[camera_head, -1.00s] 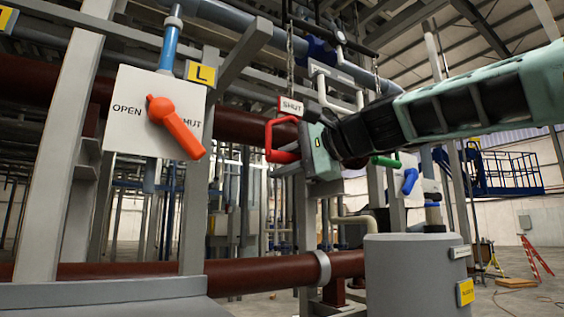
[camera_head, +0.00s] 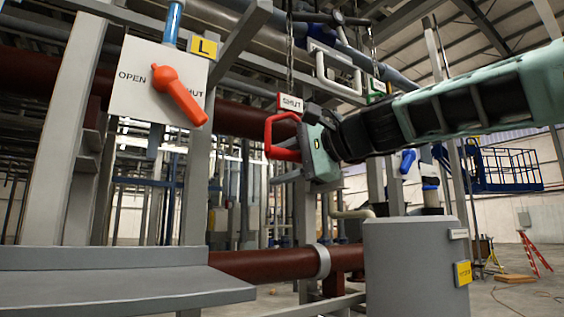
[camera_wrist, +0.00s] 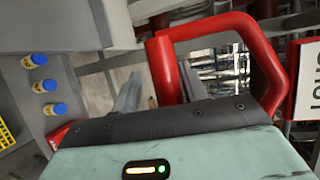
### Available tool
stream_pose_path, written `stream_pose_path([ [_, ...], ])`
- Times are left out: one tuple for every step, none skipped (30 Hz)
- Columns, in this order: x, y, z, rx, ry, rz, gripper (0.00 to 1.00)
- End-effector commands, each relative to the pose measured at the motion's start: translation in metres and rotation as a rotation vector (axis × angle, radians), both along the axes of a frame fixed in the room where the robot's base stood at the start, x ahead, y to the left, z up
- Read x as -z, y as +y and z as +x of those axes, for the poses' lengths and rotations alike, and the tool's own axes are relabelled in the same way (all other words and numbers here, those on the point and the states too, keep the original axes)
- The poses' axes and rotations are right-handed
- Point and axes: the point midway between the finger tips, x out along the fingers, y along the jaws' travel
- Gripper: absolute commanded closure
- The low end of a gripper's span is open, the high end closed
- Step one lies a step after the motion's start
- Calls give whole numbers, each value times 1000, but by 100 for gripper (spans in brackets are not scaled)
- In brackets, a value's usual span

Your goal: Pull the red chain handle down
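The red chain handle (camera_head: 268,137), a loop under a chain and a SHUT tag (camera_head: 290,103), hangs left of the middle in the head view. My gripper (camera_head: 304,153) is at the handle's right side and overlaps its lower part. In the wrist view the red loop (camera_wrist: 273,70) rises just beyond my gripper's front edge, with the SHUT tag (camera_wrist: 305,80) at the right. My gripper is shut on the handle, as the two travel together.
An orange lever (camera_head: 178,95) on an OPEN/SHUT board stands at the left. A green-marked piece (camera_head: 376,87) hangs from the other chain. A grey cabinet (camera_head: 412,265) stands below my arm. A grey ledge (camera_head: 125,290) and brown pipe (camera_head: 265,264) lie below.

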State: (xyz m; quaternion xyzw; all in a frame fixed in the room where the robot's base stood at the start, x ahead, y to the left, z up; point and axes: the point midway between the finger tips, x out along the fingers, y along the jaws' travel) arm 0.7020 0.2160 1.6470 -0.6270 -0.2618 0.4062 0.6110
Motion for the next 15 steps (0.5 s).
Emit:
stream_pose_path([
  [-2, 0, 0, 0, -2, 2, 57],
  [-2, 0, 0, 1, -3, 2, 57],
  [-2, 0, -1, 1, -3, 3, 57],
  [-3, -1, -1, 1, -4, 3, 57],
  [-3, -1, -1, 1, -4, 4, 57],
  [-3, -3, -2, 2, -5, 5, 57],
  [-4, -4, -3, 2, -5, 5, 57],
  [-4, -7, -4, 3, -6, 5, 57],
  [-5, -11, -6, 3, -6, 5, 57],
  [-5, -14, -9, 4, -7, 6, 57],
  [-6, -19, -11, 5, -9, 6, 57],
  [-7, -25, -16, 5, -9, 6, 57],
  [-7, -30, -19, 5, -9, 5, 57],
  [-9, -36, -23, 6, -10, 6, 57],
  [-10, -44, -27, 6, -9, 6, 57],
])
